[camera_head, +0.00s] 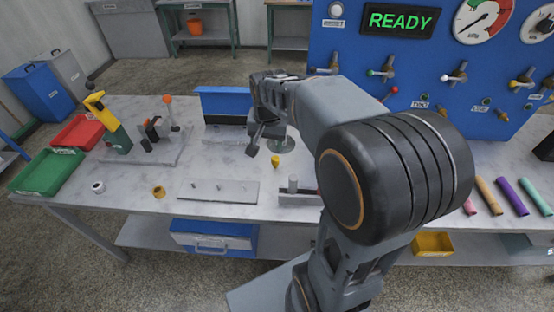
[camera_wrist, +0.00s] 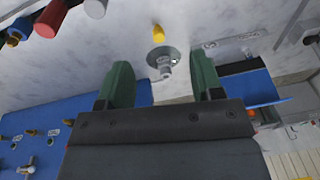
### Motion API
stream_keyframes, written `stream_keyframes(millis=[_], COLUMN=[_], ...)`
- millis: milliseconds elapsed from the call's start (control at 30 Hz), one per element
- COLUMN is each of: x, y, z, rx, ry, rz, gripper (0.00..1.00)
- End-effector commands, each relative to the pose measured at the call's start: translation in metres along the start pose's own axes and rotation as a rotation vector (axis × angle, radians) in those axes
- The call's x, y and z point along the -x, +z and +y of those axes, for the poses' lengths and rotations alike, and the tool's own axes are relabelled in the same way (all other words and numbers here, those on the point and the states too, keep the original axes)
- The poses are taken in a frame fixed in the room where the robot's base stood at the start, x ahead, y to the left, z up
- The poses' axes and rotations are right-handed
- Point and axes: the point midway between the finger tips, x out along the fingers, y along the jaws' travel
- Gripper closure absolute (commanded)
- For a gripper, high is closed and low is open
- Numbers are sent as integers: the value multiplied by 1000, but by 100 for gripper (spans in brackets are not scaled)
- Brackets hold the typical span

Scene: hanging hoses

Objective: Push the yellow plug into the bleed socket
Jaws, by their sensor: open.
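A small yellow plug (camera_head: 275,161) stands on the table just in front of a round grey base (camera_head: 285,146). In the wrist view the yellow plug (camera_wrist: 158,34) lies beyond my fingertips, beside the grey base (camera_wrist: 176,54) with its small fitting. My gripper (camera_head: 265,140) is open and empty, above the table near the plug and apart from it. Its two green fingers are spread in the wrist view (camera_wrist: 160,72). The blue panel (camera_head: 390,65) carries several valves and small ports. I cannot read which one is the bleed socket.
A red tray (camera_head: 78,133) and a green tray (camera_head: 47,172) are at the left. Coloured tubes (camera_head: 488,196) lie at the right. A blue block (camera_head: 225,102) stands behind my gripper.

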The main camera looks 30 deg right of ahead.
Motion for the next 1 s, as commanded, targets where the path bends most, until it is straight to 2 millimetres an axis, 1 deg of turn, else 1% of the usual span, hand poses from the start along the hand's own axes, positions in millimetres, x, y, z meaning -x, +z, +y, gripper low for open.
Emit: stream_keyframes(millis=[33, 100, 200, 300, 400, 567, 800, 900, 1000], x=[-11, -25, -44, -60, -72, -96, -138, -151, -160], y=[-20, -43, -70, -88, -99, -103, -96, -94, -93], z=[1, 2, 4, 6, 8, 10, 12, 12, 13], rx=[-86, -200, -335, -434, -499, -542, -543, -542, -541], ry=[19, 40, 67, 88, 103, 115, 115, 114, 114], rz=[-27, -50, -78, -99, -111, -121, -122, -121, -121], gripper=[40, 40, 40, 40, 40, 40, 40, 40, 40])
